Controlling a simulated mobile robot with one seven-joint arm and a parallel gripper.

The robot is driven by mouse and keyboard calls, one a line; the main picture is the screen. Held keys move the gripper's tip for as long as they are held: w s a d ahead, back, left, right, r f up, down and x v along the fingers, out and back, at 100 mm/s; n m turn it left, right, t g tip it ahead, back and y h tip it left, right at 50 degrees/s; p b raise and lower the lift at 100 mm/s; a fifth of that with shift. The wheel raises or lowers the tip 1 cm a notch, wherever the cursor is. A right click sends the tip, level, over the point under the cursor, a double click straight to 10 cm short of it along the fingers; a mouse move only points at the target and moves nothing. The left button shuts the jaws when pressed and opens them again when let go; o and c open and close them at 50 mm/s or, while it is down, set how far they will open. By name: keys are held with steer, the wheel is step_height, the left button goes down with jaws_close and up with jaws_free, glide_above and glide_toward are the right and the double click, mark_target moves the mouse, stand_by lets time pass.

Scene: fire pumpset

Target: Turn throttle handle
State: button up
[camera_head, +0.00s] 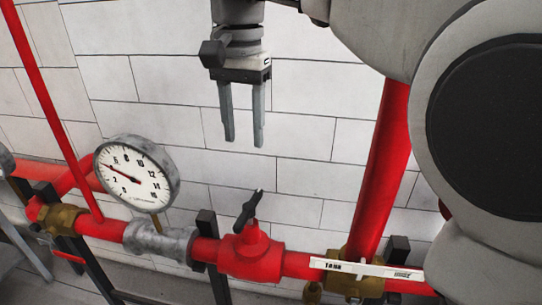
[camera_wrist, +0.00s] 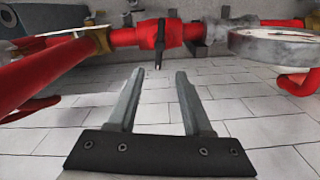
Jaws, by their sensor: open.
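The throttle handle is a small black lever (camera_head: 249,209) on top of a red valve body (camera_head: 250,258) in the red pipe. In the head view it stands tilted, its upper end leaning right. My gripper (camera_head: 243,141) is above the handle, fingers pointing down, apart from it. The two grey fingers are parallel with an empty gap between them. In the wrist view the handle (camera_wrist: 159,43) shows beyond the fingertips (camera_wrist: 158,74), roughly in line with the gap. Nothing is held.
A round pressure gauge (camera_head: 136,176) stands left of the valve. A white labelled plate (camera_head: 366,269) lies on the pipe at right. A thick red pipe (camera_head: 383,170) rises at right and a thin one (camera_head: 50,105) at left. A tiled wall (camera_head: 310,100) is behind.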

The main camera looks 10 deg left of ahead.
mark_target(249, 206)
step_height(249, 206, down, 16)
steer(key=shift+r+b, duration=0.15)
steer(key=shift+b, duration=0.95)
jaws_close()
